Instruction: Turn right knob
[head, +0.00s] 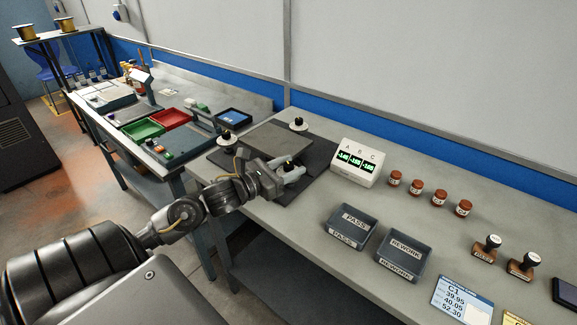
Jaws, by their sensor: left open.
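A dark flat plate fixture (275,145) sits on the grey bench, with three black-topped knobs around it. One knob (226,136) is at its left, one knob (298,123) at its far right, and one knob (288,164) at its near right side. My left gripper (288,172) is open at the near right knob, its fingers appearing to lie either side of it. I cannot tell whether they touch it, and the knob's lower part is hidden. My right gripper is out of view.
A white three-number display (357,163) stands right of the fixture, with several brown jars (414,190) beyond. PASS (350,228) and REWORK (403,256) trays lie nearer, with stamps (487,248) at right. Bare bench lies between the trays and jars.

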